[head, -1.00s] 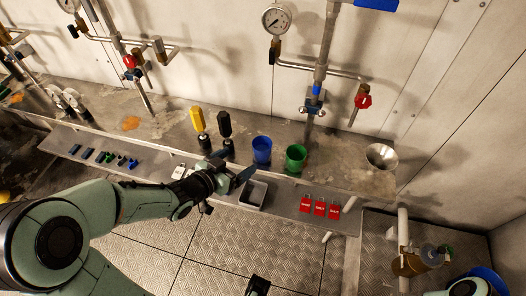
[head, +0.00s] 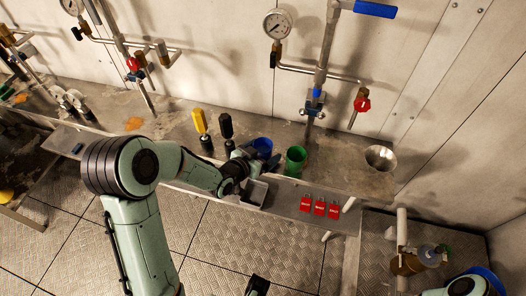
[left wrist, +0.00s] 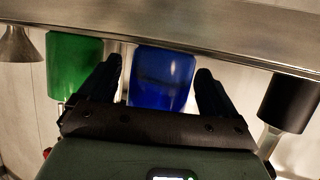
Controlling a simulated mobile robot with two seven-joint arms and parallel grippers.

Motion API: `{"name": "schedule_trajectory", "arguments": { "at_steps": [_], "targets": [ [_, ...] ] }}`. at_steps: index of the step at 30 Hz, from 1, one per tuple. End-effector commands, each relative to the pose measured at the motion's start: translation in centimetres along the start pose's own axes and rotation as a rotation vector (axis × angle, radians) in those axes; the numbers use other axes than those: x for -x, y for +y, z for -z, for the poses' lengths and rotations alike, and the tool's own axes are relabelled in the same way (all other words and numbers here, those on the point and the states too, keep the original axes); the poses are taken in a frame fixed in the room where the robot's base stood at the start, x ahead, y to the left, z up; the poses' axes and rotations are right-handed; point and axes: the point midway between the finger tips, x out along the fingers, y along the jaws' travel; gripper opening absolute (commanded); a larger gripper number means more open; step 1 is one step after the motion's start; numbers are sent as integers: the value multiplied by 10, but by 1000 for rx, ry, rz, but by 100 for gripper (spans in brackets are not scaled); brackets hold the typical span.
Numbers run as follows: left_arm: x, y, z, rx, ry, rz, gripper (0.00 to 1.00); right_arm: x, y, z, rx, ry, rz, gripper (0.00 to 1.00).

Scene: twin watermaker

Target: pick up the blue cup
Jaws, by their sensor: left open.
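The blue cup (head: 262,144) stands on the grey counter, its lower part hidden by my left gripper (head: 262,161) in the head view. In the left wrist view, the blue cup (left wrist: 162,78) shows between the two dark fingers of my left gripper (left wrist: 159,70). These fingers are apart, one on each side of the cup in the picture; I see no contact. A dark tip at the bottom edge of the head view looks like my right gripper (head: 258,286); its jaws cannot be made out.
A green cup (head: 295,160) stands close right of the blue cup. Black (head: 226,127) and yellow (head: 199,122) handled tools stand to its left. A metal funnel (head: 380,158) is farther right. A grey bin (head: 254,193) and red tags (head: 319,208) are on the front ledge.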

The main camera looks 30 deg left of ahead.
Motion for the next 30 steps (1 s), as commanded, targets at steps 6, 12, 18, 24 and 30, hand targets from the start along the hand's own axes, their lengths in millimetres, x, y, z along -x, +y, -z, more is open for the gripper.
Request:
{"name": "schedule_trajectory", "arguments": {
  "at_steps": [6,12,18,24,30],
  "targets": [
    [-4,0,0,0,0,0,92,0,0,0,0,-1,0,43],
    [-4,0,0,0,0,0,46,0,0,0,0,-1,0,43],
    [-4,0,0,0,1,0,35,0,0,0,0,-2,0,43],
    [-2,0,4,0,3,0,35,0,0,0,0,-1,0,43],
    [6,0,25,-2,6,0,35,3,-1,-1,0,-2,0,43]
  ]
}}
